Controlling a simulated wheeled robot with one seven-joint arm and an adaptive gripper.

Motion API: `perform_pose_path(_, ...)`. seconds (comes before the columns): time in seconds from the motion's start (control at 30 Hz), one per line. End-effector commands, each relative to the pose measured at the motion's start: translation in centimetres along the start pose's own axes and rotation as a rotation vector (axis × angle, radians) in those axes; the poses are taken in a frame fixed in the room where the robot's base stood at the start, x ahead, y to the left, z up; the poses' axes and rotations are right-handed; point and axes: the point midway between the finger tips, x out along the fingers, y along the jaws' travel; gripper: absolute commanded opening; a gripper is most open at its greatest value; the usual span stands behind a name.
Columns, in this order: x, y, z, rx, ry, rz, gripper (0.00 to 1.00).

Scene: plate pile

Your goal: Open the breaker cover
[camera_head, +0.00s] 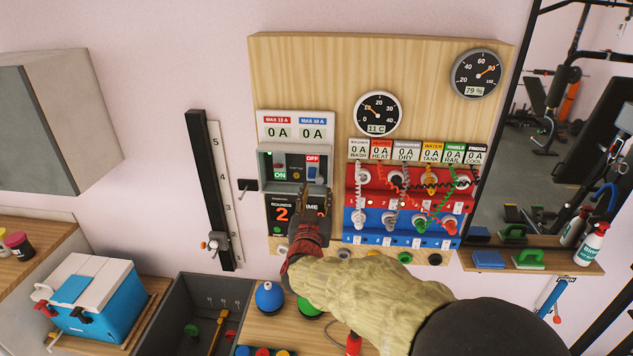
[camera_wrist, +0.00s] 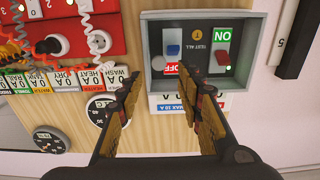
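The breaker box (camera_head: 262,172) is a grey recessed box on the wooden wall panel. Its two switches show, beside a green ON label and a red OFF label. In the wrist view the breaker box (camera_wrist: 152,50) appears upside down, with a blue switch (camera_wrist: 173,50) and a red switch (camera_wrist: 221,58) inside. I see no opaque cover across the switches; whether a clear one is there I cannot tell. My gripper (camera_head: 306,192) is at the box's lower right in the head view. In the wrist view my gripper (camera_wrist: 160,80) is open, with nothing between its fingers.
A meter panel (camera_head: 296,121) is above the box and a dark rounds display (camera_head: 281,214) below. Red and blue socket rows (camera_head: 357,174) with coiled cables are close on the right. A black vertical slider rail (camera_head: 209,180) stands left. Dial gauges (camera_head: 378,114) hang above.

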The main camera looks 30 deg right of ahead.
Motion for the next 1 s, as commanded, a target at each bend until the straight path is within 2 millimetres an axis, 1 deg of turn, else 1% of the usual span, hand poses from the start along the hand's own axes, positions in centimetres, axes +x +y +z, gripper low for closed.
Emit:
perform_pose_path(0.03,0.8,0.1,0.0,0.000,0.000,0.003,0.36)
perform_pose_path(0.2,3.5,0.1,0.0,0.001,0.000,0.002,0.36)
perform_pose_path(0.4,5.8,0.1,0.0,0.001,-0.002,0.000,0.36)
perform_pose_path(0.53,6.4,0.0,0.0,0.002,-0.001,-0.001,0.36)
perform_pose_path(0.8,6.5,0.0,0.0,0.002,-0.001,-0.001,0.36)
perform_pose_path(1.0,6.5,0.0,0.0,0.002,-0.001,-0.001,0.25)
